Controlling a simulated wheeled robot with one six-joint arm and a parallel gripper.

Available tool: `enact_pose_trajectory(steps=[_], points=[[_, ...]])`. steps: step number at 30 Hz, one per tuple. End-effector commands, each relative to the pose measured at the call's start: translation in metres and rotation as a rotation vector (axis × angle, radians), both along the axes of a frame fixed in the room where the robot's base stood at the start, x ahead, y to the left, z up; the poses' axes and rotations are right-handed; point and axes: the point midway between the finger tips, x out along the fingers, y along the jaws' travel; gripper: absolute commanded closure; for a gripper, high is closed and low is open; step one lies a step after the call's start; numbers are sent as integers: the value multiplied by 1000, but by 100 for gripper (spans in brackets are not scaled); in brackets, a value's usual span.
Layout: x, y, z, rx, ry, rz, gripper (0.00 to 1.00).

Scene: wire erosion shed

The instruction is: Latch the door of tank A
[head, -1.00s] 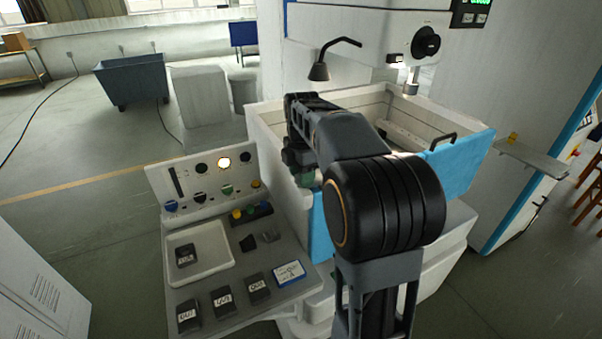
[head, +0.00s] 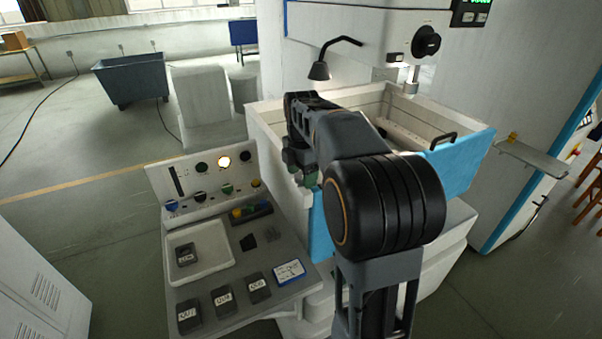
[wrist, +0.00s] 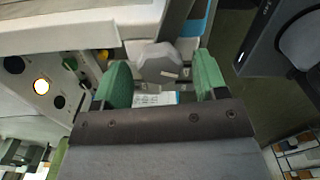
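The blue door (head: 460,168) of the tank (head: 268,135) spans the tank's front, with a black handle near its right end. My arm hides its middle, and I cannot tell whether it is fully closed. My gripper (head: 303,181) is at the door's left end, at the tank's front left corner. In the wrist view my gripper (wrist: 160,60) is open, with its two green fingers apart. A grey faceted knob (wrist: 158,63) lies between the fingertips, with a visible gap on each side. A blue strip shows beside it.
A control panel (head: 184,192) with knobs and a lit lamp stands left of the tank. Its shelf holds a white tray (head: 225,268), several dark labelled blocks and a blue-edged card (head: 289,272). A lamp (head: 319,71) and the machine head (head: 360,32) hang above the tank.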

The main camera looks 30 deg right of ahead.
Motion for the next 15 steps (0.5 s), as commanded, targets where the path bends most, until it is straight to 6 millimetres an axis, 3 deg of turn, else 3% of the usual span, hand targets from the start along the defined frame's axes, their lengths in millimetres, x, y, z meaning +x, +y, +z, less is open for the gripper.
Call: enact_pose_trajectory(steps=[10,15], points=[[0,0,3,0,1,-1,30],[0,0,26,-1,-3,-1,30]])
